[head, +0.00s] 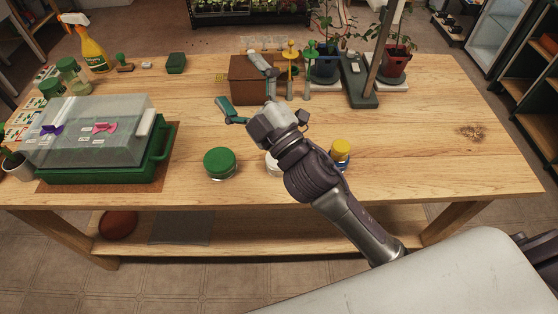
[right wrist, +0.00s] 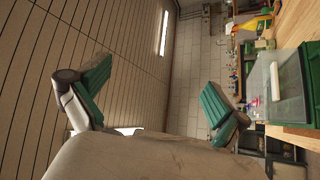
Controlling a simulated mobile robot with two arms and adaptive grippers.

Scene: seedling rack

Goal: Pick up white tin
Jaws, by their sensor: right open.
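A small white tin (head: 271,163) stands near the front edge of the table in the head view. My right arm crosses in front of it and hides most of it. My right gripper (head: 240,82) is past the tin, above the table in front of a brown box. Its teal fingers are spread with nothing between them. The right wrist view also shows this gripper (right wrist: 157,75) open and empty, facing the room and wall. The tin is not visible there. My left gripper is not in view.
A green-lidded jar (head: 219,163) is left of the tin, and a yellow-lidded jar (head: 341,150) is right of it. A clear-lidded green case (head: 160,150) fills the left. The brown box (head: 240,90) and potted plants stand behind. The table's right side is clear.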

